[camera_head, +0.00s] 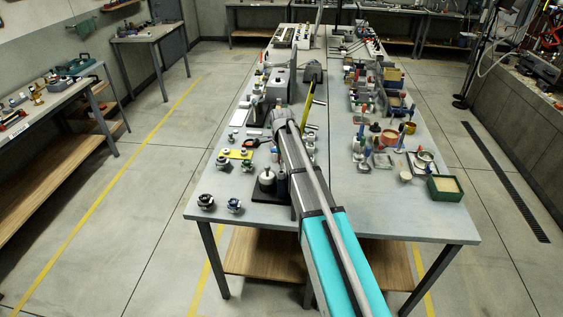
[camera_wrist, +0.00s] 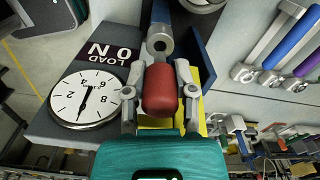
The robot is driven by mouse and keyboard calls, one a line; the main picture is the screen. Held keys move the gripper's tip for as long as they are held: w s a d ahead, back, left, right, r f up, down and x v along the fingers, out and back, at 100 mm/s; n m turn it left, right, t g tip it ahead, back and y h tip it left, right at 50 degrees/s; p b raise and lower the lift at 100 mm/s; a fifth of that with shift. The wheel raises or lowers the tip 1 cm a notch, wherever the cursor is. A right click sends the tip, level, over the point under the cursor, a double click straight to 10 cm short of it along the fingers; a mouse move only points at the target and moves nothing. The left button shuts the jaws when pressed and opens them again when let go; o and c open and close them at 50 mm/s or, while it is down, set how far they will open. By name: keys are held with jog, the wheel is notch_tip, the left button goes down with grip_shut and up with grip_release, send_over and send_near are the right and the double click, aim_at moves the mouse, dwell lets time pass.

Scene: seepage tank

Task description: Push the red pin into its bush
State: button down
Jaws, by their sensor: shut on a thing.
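In the wrist view the red pin (camera_wrist: 160,92) shows as a rounded red grip between the two fingers of my gripper (camera_wrist: 160,95). The gripper is shut on it. A grey metal cylinder with a round dark bore (camera_wrist: 160,43), which looks like the bush, lies just beyond the red grip, in line with it. I cannot tell how far the pin's shank is inside it. In the head view my arm covers this spot, and I cannot make out the pin or the gripper there.
A white dial (camera_wrist: 87,100) and a dark "LOAD ON" plate (camera_wrist: 108,52) sit left of the pin. Spanners with coloured handles (camera_wrist: 275,50) lie to the right. The long table (camera_head: 345,215) carries many small parts; a green box (camera_head: 445,188) stands at its right front.

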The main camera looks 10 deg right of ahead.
jog(key=shift+f+b, duration=1.65)
jog(key=shift+f, duration=0.1)
dwell(1.4)
jog(key=shift+c, duration=1.8)
grip_release()
notch_tip(320, 180, up, 9)
jog(key=p, duration=0.9)
jog(key=shift+r, duration=0.15)
